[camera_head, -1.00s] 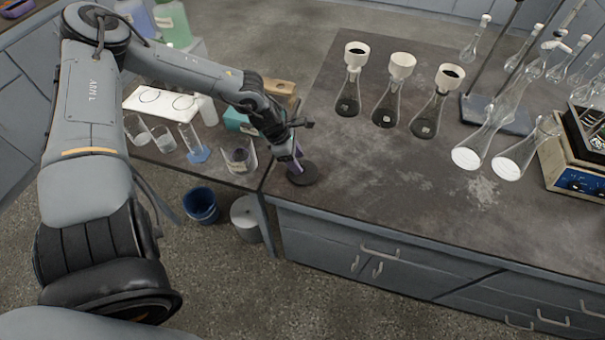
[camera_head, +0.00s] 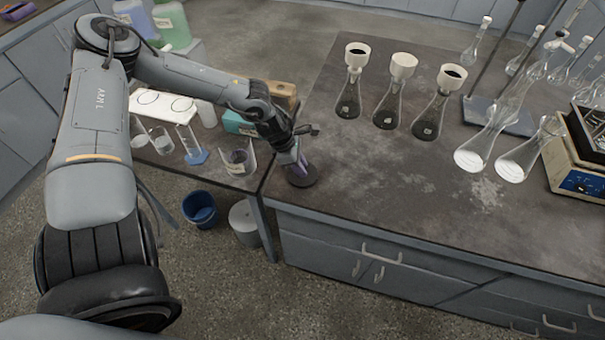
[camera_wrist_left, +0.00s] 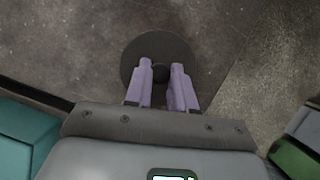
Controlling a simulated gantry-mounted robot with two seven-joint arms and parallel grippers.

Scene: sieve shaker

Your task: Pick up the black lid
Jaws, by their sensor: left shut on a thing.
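The black lid (camera_head: 303,181) is a dark round disc at the left front corner of the dark bench. In the left wrist view the lid (camera_wrist_left: 160,44) lies flat, with a small round knob (camera_wrist_left: 160,73) at its middle. My left gripper (camera_head: 300,170) points down over the lid. Its two purple fingers (camera_wrist_left: 160,75) stand on either side of the knob and are shut on it. I cannot tell any gap between the lid and the bench top. My right gripper is not in view.
Three flasks with white funnels (camera_head: 384,118) stand further back on the bench (camera_head: 400,200). A lower table with beakers (camera_head: 160,140) and a teal box (camera_head: 238,124) adjoins at left. A blue bucket (camera_head: 199,210) is on the floor. The bench middle is clear.

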